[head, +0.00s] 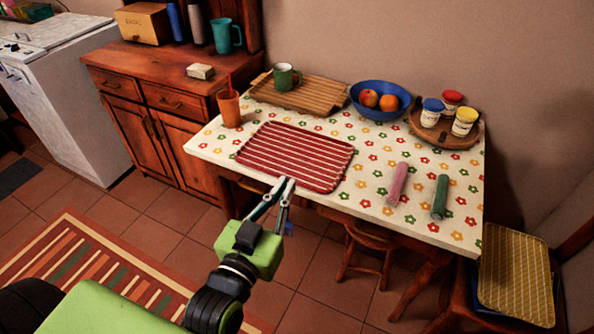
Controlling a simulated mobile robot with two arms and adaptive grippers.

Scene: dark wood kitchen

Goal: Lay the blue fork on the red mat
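The red mat (310,158) with white stripes lies flat on the front left part of the flowered table. My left gripper (285,184) is just in front of the mat's near edge, its fingertips close together. A small bright blue piece (289,229) shows beside its right finger, below the table edge. It looks like part of the blue fork held in the fingers, the rest hidden behind them. No fork lies on the mat. My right gripper is not in view.
An orange cup (229,109) with a red stick stands left of the mat. Behind are a wooden board (318,92) with a green mug and a blue fruit bowl (378,113). A pink roll (397,184) and a green roll (440,197) lie to the right.

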